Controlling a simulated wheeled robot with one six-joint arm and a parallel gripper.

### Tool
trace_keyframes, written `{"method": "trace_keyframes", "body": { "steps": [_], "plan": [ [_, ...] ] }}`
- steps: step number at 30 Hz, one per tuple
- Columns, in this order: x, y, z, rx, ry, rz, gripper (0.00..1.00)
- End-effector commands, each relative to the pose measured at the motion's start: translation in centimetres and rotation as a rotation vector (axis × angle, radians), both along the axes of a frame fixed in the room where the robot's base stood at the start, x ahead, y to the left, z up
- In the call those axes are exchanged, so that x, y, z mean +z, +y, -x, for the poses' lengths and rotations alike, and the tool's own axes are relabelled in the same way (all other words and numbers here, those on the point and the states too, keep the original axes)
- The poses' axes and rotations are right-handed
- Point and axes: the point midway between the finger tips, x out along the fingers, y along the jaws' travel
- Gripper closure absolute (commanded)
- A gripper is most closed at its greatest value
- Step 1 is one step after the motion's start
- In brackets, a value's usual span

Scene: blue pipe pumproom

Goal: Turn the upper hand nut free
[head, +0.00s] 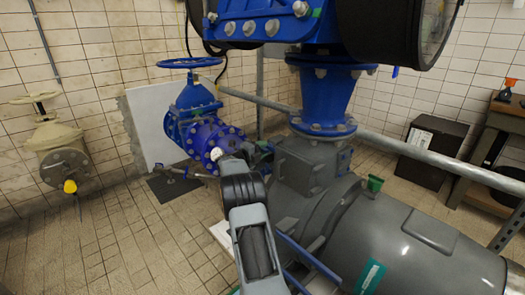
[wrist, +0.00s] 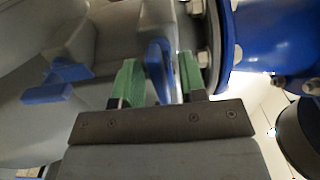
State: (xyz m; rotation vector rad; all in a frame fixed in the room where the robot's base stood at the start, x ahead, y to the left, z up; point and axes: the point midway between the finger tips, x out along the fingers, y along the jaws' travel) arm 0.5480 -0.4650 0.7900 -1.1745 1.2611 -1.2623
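In the wrist view my gripper (wrist: 162,72) has two green fingers standing apart. A narrow blue wing-like piece (wrist: 159,58) shows in the gap between them, with some space visible beside it. I cannot tell whether it touches a finger, or whether it is the upper hand nut. Another blue piece (wrist: 58,84) with flat wings sits on the grey casing at the left. In the head view my arm reaches forward to the grey pump housing (head: 310,165), and the gripper's tips are mostly hidden behind the wrist.
A bolted blue flange (wrist: 216,45) is close to the right of the fingers. Behind the arm stands a blue valve with a handwheel (head: 190,62). A large grey motor (head: 430,250) lies at the right. The tiled floor (head: 130,250) at the left is mostly clear.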

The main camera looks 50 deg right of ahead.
Motion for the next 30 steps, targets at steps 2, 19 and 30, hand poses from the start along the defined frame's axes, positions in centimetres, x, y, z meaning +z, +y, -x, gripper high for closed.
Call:
{"method": "trace_keyframes", "body": {
  "steps": [2,19,30],
  "plan": [
    [0.0,-0.04,0.0,0.0,0.0,0.0,0.62],
    [-0.03,-0.01,0.01,0.0,0.001,-0.001,1.0],
    [0.28,0.0,0.0,0.0,0.086,-0.008,1.0]
  ]
}}
